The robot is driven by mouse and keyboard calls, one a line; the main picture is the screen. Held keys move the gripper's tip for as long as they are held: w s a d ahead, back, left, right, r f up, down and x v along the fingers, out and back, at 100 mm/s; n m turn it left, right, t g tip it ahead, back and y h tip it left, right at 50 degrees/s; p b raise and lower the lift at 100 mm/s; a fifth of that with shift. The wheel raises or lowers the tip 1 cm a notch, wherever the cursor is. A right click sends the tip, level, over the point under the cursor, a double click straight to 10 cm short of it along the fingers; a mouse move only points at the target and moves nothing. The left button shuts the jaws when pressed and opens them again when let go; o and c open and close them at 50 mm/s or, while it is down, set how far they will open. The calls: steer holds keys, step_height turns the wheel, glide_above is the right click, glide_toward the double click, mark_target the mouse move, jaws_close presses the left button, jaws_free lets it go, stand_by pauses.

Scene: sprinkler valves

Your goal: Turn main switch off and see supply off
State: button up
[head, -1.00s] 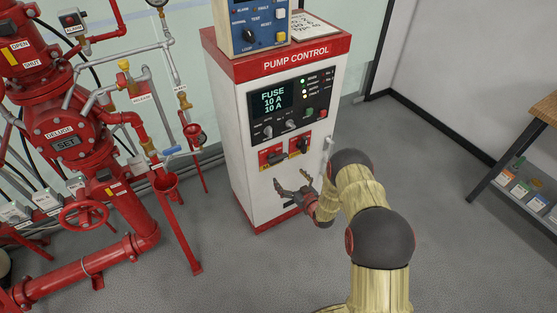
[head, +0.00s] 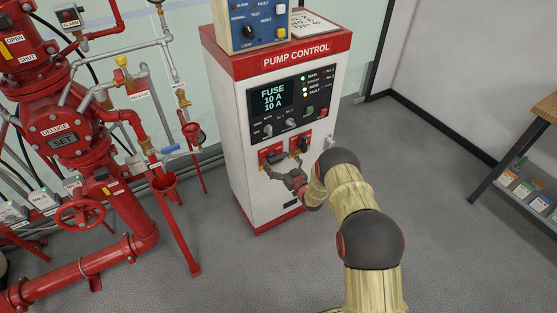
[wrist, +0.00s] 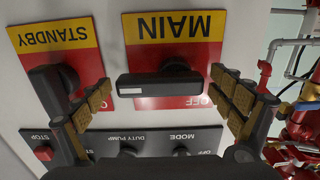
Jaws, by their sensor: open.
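The main switch (wrist: 160,84) is a black rotary handle on a red plate under a yellow MAIN label, upside down in the wrist view. Its bar lies level there, with a white mark at its left end. Lettering on the plate is partly hidden. My gripper (wrist: 160,103) is open, its fingers on either side of the handle, seemingly not touching it. In the head view my gripper (head: 285,164) is at the front of the pump control cabinet (head: 255,195), over the switch plates. The cabinet's supply lamps (head: 304,78) include a lit green one at the top.
The standby switch (wrist: 55,85) is beside the main switch, close to one finger. A row of knobs (wrist: 128,152) and a screen reading FUSE 10 A 10 A (head: 272,98) are on the same cabinet. Red deluge pipework (head: 120,200) stands at the left.

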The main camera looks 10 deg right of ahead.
steer(key=c, duration=1.7)
